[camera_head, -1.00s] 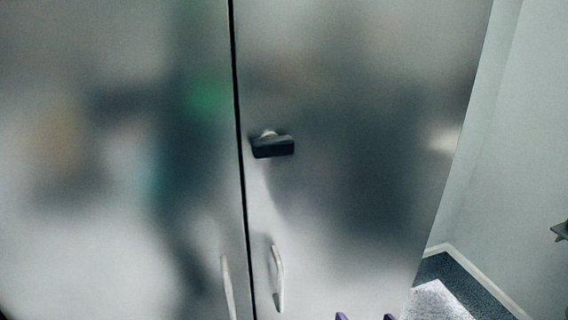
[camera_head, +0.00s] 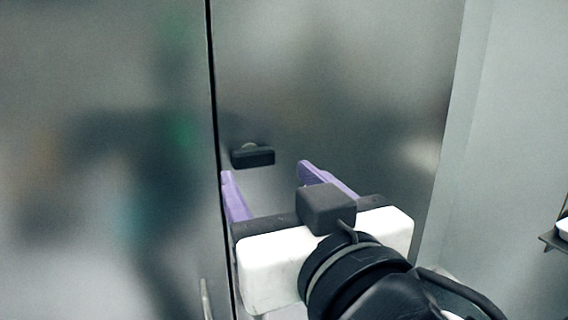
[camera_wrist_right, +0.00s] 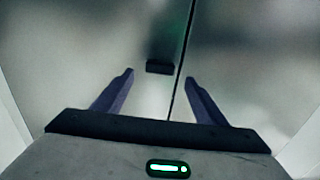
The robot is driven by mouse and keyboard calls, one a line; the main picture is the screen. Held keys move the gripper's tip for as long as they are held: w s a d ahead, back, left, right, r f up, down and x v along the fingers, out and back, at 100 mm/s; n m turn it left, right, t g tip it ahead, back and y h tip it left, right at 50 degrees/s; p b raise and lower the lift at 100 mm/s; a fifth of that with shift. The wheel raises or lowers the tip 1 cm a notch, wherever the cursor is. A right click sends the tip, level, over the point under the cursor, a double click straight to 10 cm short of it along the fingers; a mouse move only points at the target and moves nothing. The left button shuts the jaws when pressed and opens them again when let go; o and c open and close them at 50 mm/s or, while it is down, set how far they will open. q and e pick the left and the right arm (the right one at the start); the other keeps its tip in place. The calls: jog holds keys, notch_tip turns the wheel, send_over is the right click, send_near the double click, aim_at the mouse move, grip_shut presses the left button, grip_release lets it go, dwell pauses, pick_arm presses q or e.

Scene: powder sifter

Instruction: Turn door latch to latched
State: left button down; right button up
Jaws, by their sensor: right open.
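The door latch (camera_head: 253,156) is a small black bar lying roughly horizontal on a grey metal door (camera_head: 340,90), just right of the dark door seam in the head view. It also shows in the right wrist view as a dark bar (camera_wrist_right: 159,67) beside the seam. My right gripper (camera_head: 265,170) is open and empty, with two purple fingers pointing toward the door. In the right wrist view the latch appears between and beyond the open fingertips (camera_wrist_right: 159,77). I see no contact with it. My left gripper is not in view.
The left door (camera_head: 100,220) is shiny and carries blurred reflections. A pale handle (camera_head: 207,300) shows low by the seam. A plain wall (camera_head: 510,130) stands at the right, with part of a dark shelf (camera_head: 550,240) at the edge.

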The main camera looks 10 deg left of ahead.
aim_at(256, 161)
jog(key=x, duration=0.7)
jog(key=c, duration=1.1)
